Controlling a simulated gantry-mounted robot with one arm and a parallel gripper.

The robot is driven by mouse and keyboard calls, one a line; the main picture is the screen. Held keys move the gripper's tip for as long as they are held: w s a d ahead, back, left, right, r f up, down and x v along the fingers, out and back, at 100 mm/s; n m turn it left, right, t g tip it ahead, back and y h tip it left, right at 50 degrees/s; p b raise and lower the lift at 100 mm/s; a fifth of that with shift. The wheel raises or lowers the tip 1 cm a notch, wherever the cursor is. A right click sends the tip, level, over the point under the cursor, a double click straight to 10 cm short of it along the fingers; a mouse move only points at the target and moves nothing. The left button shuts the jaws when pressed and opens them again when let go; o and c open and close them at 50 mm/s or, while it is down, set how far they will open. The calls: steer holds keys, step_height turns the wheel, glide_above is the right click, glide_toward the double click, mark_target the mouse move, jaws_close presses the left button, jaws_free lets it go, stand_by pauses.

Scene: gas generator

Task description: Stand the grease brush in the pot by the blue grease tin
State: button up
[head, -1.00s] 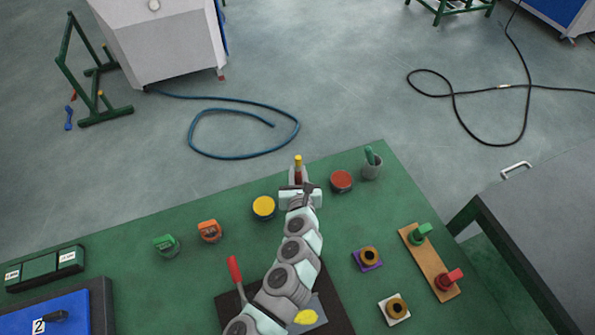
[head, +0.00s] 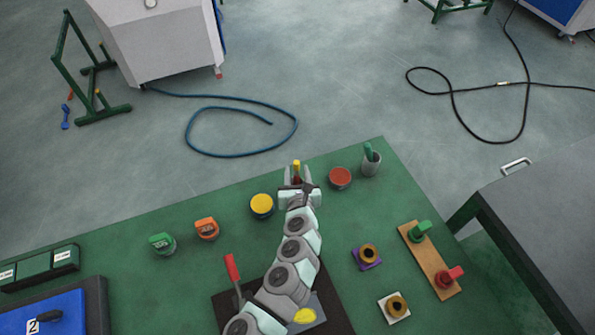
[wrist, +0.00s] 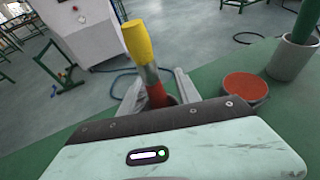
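The grease brush, with a yellow top, grey band and red lower part (wrist: 143,55), stands roughly upright between the spread fingers of my gripper (wrist: 157,92). In the head view its yellow tip (head: 297,165) shows beyond my gripper (head: 298,174). A dark rim seems to surround its red foot in the wrist view, but a pot there is mostly hidden. My gripper is open, a finger apart on each side of the brush. A yellow-lidded tin (head: 262,203) with a dark, perhaps blue, side stands to the left; a red-topped tin (head: 340,178) stands to the right.
A grey pot (head: 371,165) holding a green-handled thing stands right of the red-topped tin. Orange (head: 206,229) and green (head: 162,244) containers stand at left. A wooden board (head: 431,262) with green and red fittings lies at right. The green table's far edge is close beyond my gripper.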

steer(key=shift+s+a+f, duration=0.1)
steer(key=shift+a+f, duration=0.1)
steer(key=shift+a, duration=0.15)
steer(key=shift+s+r, duration=0.1)
stand_by(0.3)
steer(key=shift+s+d+r, duration=0.1)
steer(key=shift+s, duration=0.1)
steer(key=p+v, duration=0.2)
steer(key=v, duration=0.8)
steer(key=shift+s, duration=0.1)
stand_by(0.6)
